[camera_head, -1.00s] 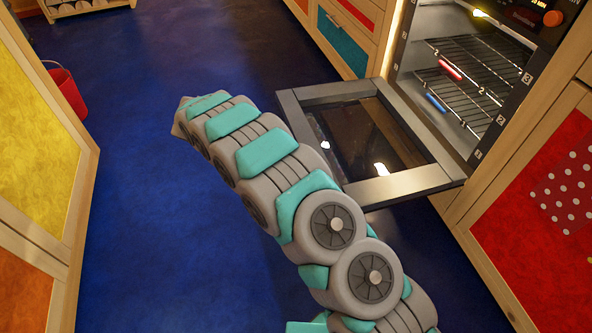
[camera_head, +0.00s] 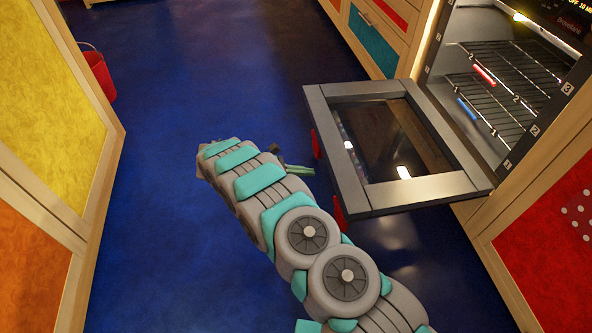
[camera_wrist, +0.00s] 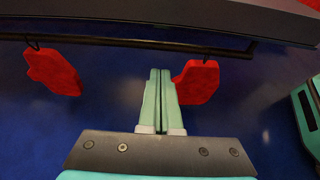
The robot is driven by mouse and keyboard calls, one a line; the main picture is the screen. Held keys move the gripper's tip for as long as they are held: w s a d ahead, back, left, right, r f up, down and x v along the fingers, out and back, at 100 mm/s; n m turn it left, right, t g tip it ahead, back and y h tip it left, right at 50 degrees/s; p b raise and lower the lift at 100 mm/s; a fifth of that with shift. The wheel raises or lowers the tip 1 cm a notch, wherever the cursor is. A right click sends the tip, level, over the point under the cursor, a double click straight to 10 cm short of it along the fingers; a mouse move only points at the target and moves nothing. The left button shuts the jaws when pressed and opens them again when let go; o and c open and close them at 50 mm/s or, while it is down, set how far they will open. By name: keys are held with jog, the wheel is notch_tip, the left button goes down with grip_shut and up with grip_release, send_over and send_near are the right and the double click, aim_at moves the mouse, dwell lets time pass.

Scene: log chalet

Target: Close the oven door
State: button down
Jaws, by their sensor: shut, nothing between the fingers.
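The oven door (camera_head: 425,190) hangs open, folded down to about level, with a grey frame around a dark glass pane. The open oven (camera_head: 505,85) is behind it at the right. My gripper (camera_head: 310,171) is shut and empty, left of the door's outer edge in the head view. In the wrist view the green fingers (camera_wrist: 161,75) are pressed together and point toward the dark handle bar (camera_wrist: 120,42) along the door edge (camera_wrist: 180,14). I cannot tell whether the fingertips touch anything.
Two red mitt-shaped pieces hang from the bar, a left one (camera_wrist: 52,72) and a right one (camera_wrist: 197,82) close beside my fingers. Yellow and orange cabinet fronts (camera_head: 50,110) stand at the left, with a red bucket (camera_head: 100,75) behind. The blue floor (camera_head: 190,100) between is clear.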

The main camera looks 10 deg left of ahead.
jog(key=shift+w+d+r, duration=0.35)
jog(key=shift+d+r, duration=0.35)
jog(key=shift+d, duration=0.2)
jog(key=shift+w+d+r, duration=0.3)
jog(key=shift+d+r, duration=0.35)
jog(key=shift+d, duration=0.2)
